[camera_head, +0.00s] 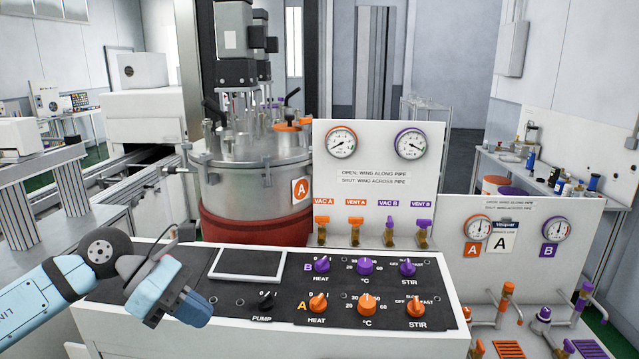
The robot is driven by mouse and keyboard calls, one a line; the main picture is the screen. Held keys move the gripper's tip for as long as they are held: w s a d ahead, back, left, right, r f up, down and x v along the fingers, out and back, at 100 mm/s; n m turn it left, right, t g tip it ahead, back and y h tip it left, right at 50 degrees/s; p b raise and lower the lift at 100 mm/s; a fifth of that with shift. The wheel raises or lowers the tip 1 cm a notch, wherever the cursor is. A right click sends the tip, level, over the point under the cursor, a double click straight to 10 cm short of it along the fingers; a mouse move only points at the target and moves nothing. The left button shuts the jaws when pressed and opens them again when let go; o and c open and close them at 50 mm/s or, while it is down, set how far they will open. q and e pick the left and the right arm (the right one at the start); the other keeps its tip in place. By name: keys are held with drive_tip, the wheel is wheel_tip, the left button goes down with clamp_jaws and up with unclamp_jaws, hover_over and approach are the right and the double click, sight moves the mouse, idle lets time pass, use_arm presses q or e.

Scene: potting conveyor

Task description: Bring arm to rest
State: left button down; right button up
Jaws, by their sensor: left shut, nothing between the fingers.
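My left arm (45,288) comes in from the left edge, light blue with dark grey joints. My left gripper (190,308) is over the left end of the control panel, left of the black pump knob (266,300). Its fingers are shut with nothing held. It covers part of the panel's left side; whether it touches the panel I cannot tell. My right gripper and arm are not in view.
The control panel (340,333) carries orange and purple knobs. Behind it stand a steel vessel (245,184) with a red base and a white gauge board (370,187) with small valves. A second gauge board (525,265) stands right. Open air lies above the panel.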

use_arm(q)
drive_tip(key=s+d+n+h+p, duration=0.2)
drive_tip(key=s+d+n+h, duration=0.1)
drive_tip(key=d+n+h, duration=0.45)
drive_tip(key=s+a+f+n+t+y+p, duration=0.15)
drive_tip(key=f+n+t+y, duration=0.25)
drive_tip(key=f+n+t, duration=0.85)
drive_tip(key=s+a+f+n+t+y+p, duration=0.1)
drive_tip(key=a+f+n+t+y+p, duration=0.3)
drive_tip(key=n, duration=1.5)
drive_tip(key=s+a+f+n+g+y, duration=0.1)
drive_tip(key=s+f+n+g+y, duration=0.1)
drive_tip(key=s+f+n, duration=0.3)
drive_tip(key=s+a+f+n+g+y+b, duration=0.1)
drive_tip(key=s+f+n+g+y, duration=0.2)
drive_tip(key=s+f+n, duration=0.3)
drive_tip(key=s+f+y, duration=0.1)
drive_tip(key=s+f, duration=0.3)
drive_tip(key=shift+a+y, duration=0.25)
drive_tip(key=shift+y, duration=0.1)
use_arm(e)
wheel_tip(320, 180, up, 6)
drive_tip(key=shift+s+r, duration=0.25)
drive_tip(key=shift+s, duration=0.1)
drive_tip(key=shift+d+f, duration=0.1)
use_arm(q)
drive_tip(key=shift+w, duration=0.1)
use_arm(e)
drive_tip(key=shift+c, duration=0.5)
